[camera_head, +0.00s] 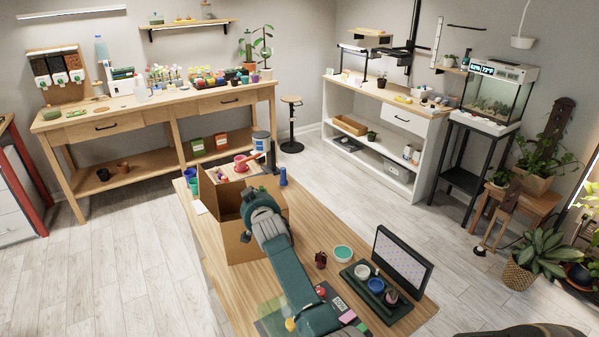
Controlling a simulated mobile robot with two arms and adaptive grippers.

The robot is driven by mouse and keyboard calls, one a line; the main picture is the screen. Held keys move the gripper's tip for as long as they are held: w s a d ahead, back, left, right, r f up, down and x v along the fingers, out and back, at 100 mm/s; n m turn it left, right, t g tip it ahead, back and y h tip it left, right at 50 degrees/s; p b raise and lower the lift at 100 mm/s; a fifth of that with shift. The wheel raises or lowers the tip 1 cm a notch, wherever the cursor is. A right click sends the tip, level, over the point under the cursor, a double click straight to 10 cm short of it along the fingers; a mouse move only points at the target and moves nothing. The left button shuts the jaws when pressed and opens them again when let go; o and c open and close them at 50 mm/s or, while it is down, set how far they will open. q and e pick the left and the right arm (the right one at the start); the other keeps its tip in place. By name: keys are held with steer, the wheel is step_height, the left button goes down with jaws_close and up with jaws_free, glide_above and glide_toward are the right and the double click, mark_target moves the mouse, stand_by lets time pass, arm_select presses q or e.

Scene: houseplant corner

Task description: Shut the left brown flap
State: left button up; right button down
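A brown cardboard box (237,248) stands at the far left part of the wooden table. Its left brown flap (207,193) is raised and stands up along the left side. More brown cardboard shows at the box's back and right, partly hidden by my arm. My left arm, teal and grey, reaches from the table's front over the box's right side. A dark narrow part (272,158) sticks up past the arm's far end; I cannot tell if it belongs to my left gripper. The gripper's fingers are not clear. My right gripper is not in view.
A dark green tray (378,311) with small pots and a grey panel (402,262) stands at the table's right. A teal-white bowl (343,254) and a dark red jug (320,260) are near it. A blue cylinder (283,177) and a red pot (241,163) stand behind the box.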

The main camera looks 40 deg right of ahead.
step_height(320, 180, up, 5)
steer(key=p, duration=0.4)
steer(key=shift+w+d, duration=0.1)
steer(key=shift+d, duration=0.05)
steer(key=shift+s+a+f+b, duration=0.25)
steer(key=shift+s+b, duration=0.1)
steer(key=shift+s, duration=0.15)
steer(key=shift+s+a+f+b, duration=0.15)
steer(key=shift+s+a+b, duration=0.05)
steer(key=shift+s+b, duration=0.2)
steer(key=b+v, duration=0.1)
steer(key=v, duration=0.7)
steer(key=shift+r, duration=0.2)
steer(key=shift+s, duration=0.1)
